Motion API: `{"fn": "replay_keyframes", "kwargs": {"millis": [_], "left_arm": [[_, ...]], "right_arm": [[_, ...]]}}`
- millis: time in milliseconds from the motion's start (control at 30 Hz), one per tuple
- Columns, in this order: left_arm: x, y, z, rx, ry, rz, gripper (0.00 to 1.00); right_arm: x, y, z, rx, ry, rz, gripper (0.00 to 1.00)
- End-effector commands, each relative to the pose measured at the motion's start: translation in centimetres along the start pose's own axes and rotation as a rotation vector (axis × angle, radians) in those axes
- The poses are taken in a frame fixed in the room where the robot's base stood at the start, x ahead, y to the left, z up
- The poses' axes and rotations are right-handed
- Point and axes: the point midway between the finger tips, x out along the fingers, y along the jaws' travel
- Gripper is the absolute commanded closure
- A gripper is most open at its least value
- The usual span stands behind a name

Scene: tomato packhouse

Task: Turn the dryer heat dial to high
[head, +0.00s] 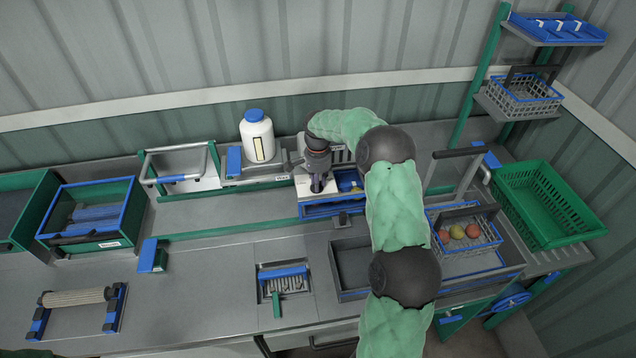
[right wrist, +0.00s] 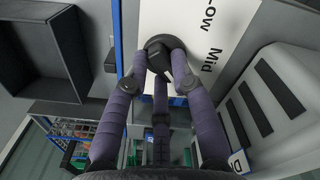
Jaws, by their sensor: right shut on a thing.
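The dryer (head: 330,208) is a unit with a white top panel and blue trim at the back middle of the bench. In the right wrist view its white panel (right wrist: 205,22) carries the printed words "Low", partly cut off, and "Mid". The black round heat dial (right wrist: 158,46) sits on this panel. My right gripper (right wrist: 160,62) is shut on the dial, with purple-grey fingers on either side of it. In the head view my right gripper (head: 318,180) points down onto the white panel and hides the dial. The dial's setting and any "High" label cannot be made out. My left gripper is out of view.
A white jar with a blue lid (head: 257,137) stands left of the dryer. A grey tray (head: 350,268) lies in front of it. A wire basket with several tomatoes (head: 465,248) and a green crate (head: 545,208) are at right.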

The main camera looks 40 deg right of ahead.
Motion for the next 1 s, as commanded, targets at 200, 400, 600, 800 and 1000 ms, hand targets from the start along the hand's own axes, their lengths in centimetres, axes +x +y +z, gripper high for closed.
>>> {"fn": "replay_keyframes", "kwargs": {"millis": [200, 400, 600, 800, 1000], "left_arm": [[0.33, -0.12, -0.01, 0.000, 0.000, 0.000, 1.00], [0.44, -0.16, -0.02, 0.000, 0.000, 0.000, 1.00], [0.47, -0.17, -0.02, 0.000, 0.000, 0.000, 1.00], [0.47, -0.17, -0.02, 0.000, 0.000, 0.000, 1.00], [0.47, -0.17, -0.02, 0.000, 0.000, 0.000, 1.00]], "right_arm": [[0.12, 0.00, 0.09, 0.121, -0.001, 0.001, 1.00], [0.09, 0.00, 0.13, 0.185, -0.001, 0.000, 1.00], [0.06, -0.01, 0.13, 0.209, 0.000, 0.000, 1.00], [0.06, 0.00, 0.12, 0.212, -0.001, 0.000, 1.00], [0.06, 0.01, 0.11, 0.211, -0.001, 0.000, 0.64]]}}
